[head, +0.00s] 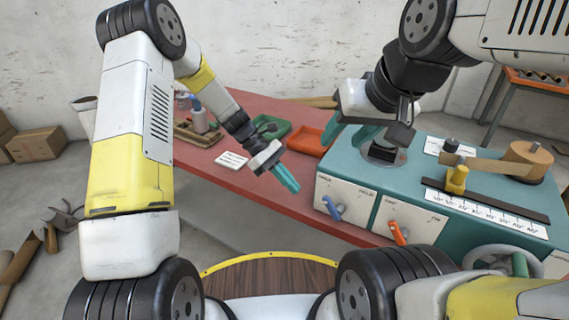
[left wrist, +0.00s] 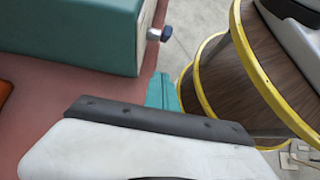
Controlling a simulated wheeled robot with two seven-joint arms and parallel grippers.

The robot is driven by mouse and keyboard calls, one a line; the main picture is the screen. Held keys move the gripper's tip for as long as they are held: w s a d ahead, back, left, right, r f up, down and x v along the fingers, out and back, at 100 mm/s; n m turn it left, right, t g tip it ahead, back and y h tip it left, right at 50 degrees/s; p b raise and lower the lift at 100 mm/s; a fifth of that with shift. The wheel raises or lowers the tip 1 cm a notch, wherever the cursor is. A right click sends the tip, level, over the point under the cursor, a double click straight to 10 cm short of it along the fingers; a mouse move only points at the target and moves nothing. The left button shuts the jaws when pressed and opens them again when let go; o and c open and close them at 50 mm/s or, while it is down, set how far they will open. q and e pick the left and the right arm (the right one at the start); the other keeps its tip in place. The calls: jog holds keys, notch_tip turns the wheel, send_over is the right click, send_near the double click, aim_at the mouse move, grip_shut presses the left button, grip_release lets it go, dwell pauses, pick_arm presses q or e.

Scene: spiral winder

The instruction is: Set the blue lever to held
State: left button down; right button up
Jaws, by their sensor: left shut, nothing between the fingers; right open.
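The blue lever (head: 332,208) sits on the white front panel of the teal machine (head: 345,165), at its left end, its handle slanting down to the right. Small labels above it are too small to read. In the left wrist view a dark blue knob on a grey shaft (left wrist: 167,34), apparently this lever, sticks out from the machine's side. My left gripper (head: 288,180) is shut and empty, to the left of the machine and apart from the lever. Its teal fingers (left wrist: 162,92) show below the knob in the left wrist view. My right gripper (head: 352,133) is open above the machine's top left.
An orange lever (head: 398,232) is on the panel right of the blue one. A yellow clamp (head: 457,178), a wooden spool (head: 527,158) and a handwheel (head: 500,262) are further right. An orange tray (head: 306,141) and a white card (head: 231,160) lie on the red table (head: 262,110).

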aim_at(331, 208)
pick_arm(q)
jog(key=s+d+f, duration=0.1)
jog(key=s+d, duration=0.3)
jog(key=d, duration=0.2)
jog(key=shift+d, duration=0.1)
dwell(0.5)
jog(key=shift+s+d+r+y, duration=0.1)
jog(key=shift+r+y, duration=0.05)
jog(key=shift+y, duration=0.25)
